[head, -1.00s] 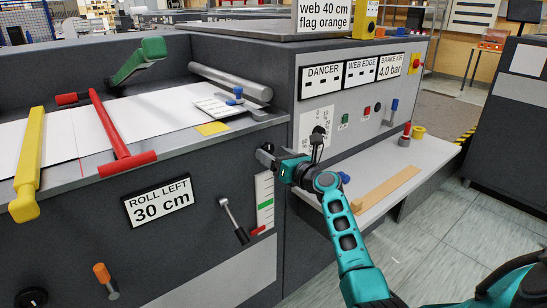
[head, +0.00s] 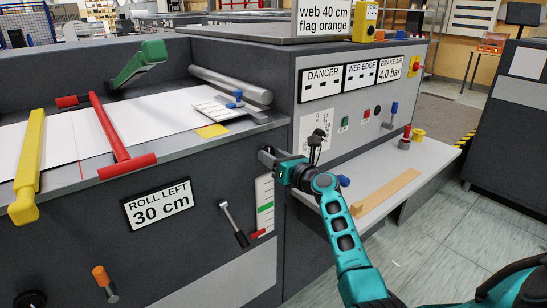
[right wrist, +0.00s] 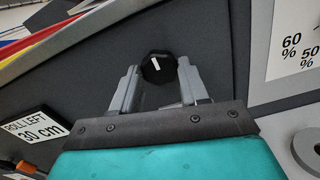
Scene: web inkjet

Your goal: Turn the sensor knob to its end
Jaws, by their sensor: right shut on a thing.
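The sensor knob, a small black faceted knob with a white mark (right wrist: 157,63), is on the dark machine front in the right wrist view. My right gripper (right wrist: 158,72) has one grey finger on each side of it and is shut on it. In the head view the right gripper (head: 265,157) is at the machine front below the yellow pad, near the corner. There the gripper hides the knob. The white mark stands nearly upright in the wrist picture, leaning slightly. My left gripper is not in view.
A vertical scale with a green band (head: 265,207) and a black-handled lever (head: 233,224) are just below the gripper. A grey shelf (head: 432,155) with a wooden strip (head: 385,192) lies to the right. Another black knob (head: 30,299) is at the lower left.

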